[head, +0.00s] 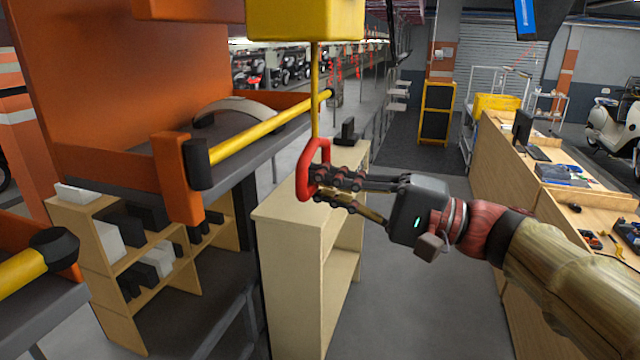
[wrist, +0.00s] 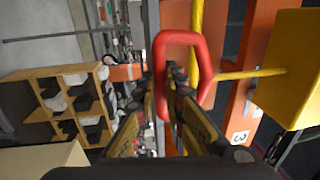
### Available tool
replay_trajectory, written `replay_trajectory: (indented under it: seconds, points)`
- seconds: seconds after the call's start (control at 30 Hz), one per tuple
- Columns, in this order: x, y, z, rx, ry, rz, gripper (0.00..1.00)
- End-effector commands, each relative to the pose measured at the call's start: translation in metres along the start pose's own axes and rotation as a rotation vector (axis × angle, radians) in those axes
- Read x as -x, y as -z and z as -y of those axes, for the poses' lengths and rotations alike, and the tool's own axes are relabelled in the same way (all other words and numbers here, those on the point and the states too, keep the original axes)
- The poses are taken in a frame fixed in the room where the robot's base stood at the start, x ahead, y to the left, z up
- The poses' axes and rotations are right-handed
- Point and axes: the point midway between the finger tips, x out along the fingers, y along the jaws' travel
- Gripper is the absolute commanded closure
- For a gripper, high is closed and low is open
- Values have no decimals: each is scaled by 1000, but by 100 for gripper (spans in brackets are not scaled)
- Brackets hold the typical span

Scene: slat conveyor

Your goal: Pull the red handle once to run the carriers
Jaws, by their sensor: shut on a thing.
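The red handle (head: 304,172) is a loop hanging from a yellow rod (head: 315,92) below a yellow box (head: 305,18) in the head view. My gripper (head: 325,185) has come in from the right and is shut on the handle's right side. In the wrist view the red handle (wrist: 178,37) stands just past the fingers of my gripper (wrist: 172,95), one side of it between them. The yellow box (wrist: 285,68) shows at the right there. The orange carriers (head: 180,178) with yellow bars stand left of the handle. The fingers partly hide the loop.
A light wooden shelf unit (head: 300,215) stands right below the handle. Another shelf with black and white boxes (head: 130,262) is at the lower left. A long wooden bench (head: 520,160) runs along the right. Grey floor between shelf and bench is clear.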

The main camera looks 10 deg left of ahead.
Motion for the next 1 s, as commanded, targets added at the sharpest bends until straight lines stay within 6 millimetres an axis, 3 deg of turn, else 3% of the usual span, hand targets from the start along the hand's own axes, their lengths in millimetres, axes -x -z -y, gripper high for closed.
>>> replay_trajectory:
  seconds: [0.63, 0.93, 0.97, 1.0]
  points:
    - [-8, 0, 53, 0, -1, 0, 100]
    - [-9, 0, 57, -1, -1, 0, 100]
    - [-9, 0, 57, -1, -1, 0, 88]
    - [-9, 0, 57, -1, -1, 0, 86]
